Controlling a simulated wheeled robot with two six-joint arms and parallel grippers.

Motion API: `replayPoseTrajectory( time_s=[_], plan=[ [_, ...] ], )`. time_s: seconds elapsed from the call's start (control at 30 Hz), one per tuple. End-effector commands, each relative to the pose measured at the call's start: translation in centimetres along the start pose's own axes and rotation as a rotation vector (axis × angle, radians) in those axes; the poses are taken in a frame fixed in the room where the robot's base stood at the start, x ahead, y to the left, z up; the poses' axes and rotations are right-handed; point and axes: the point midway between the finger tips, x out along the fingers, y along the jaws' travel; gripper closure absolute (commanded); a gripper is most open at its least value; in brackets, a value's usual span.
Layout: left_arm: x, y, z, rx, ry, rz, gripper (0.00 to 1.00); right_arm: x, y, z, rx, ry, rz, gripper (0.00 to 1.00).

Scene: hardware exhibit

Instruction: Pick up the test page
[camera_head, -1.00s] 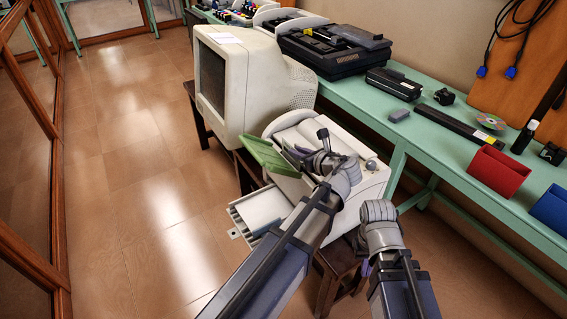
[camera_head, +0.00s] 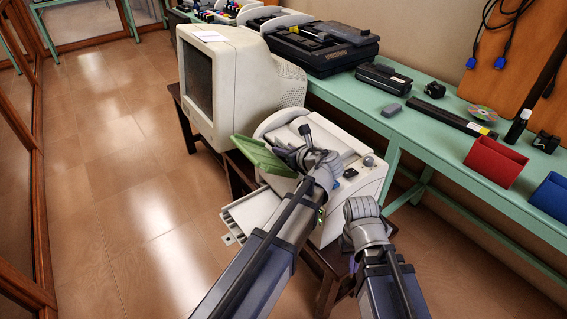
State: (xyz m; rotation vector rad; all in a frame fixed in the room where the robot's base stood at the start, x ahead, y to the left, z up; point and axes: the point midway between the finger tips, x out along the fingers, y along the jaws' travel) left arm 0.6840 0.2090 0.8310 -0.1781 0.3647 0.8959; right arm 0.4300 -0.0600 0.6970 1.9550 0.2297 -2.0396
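A beige printer (camera_head: 372,182) stands on a dark wooden stool with its green flap (camera_head: 262,155) open. White paper (camera_head: 252,212) lies in the tray low at its front; I cannot tell whether this is the test page. A small white sheet (camera_head: 209,36) lies on top of the monitor (camera_head: 240,85). My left gripper (camera_head: 287,152) is over the printer's front, beside the green flap; its fingers are small and dark, and I cannot tell whether they are open. My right gripper (camera_head: 353,264) is mostly hidden behind its own wrist, in front of the printer's right side.
A green bench (camera_head: 420,133) runs along the wall, bearing a black scanner (camera_head: 325,52), a disc (camera_head: 482,112), a red holder (camera_head: 495,160) and a blue holder (camera_head: 550,202). The tiled floor (camera_head: 120,200) at left is clear, bounded by wood-framed glass.

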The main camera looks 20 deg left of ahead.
Motion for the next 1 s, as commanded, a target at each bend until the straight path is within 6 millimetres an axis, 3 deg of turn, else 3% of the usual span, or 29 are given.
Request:
replayPoseTrajectory(
  time_s=[0.1, 1.0],
  plan=[
    [0.00, 0.02, 0.00, 0.000, 0.000, 0.000, 1.00, 0.00, 0.00, -0.01, 0.000, 0.000, 0.000, 1.00],
    [-0.22, 0.02, 0.53, 0.000, 0.000, 0.000, 1.00, -0.57, 0.05, 0.02, 0.000, 0.000, 0.000, 1.00]
  ],
)
